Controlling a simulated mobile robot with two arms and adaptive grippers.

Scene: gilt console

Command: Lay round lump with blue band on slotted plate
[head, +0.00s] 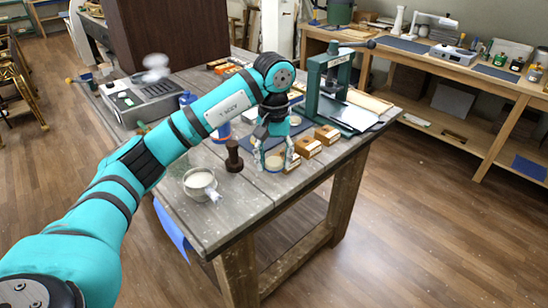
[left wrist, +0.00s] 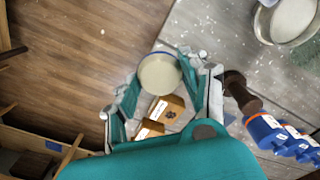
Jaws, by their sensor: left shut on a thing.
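My left gripper (head: 274,160) is low over the near right part of the worktable (head: 240,205). It is shut on a round cream lump (head: 274,163), which sits between the fingertips. Whether the lump touches the table is unclear. I cannot pick out the slotted plate with certainty. My right gripper is not in view.
Labelled wooden blocks (head: 307,147) stand just right of the gripper. A dark brown turned handle (head: 234,157) and a pale bowl (head: 199,180) stand to its left. A green press (head: 327,85) stands behind. The table's front edge is close.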

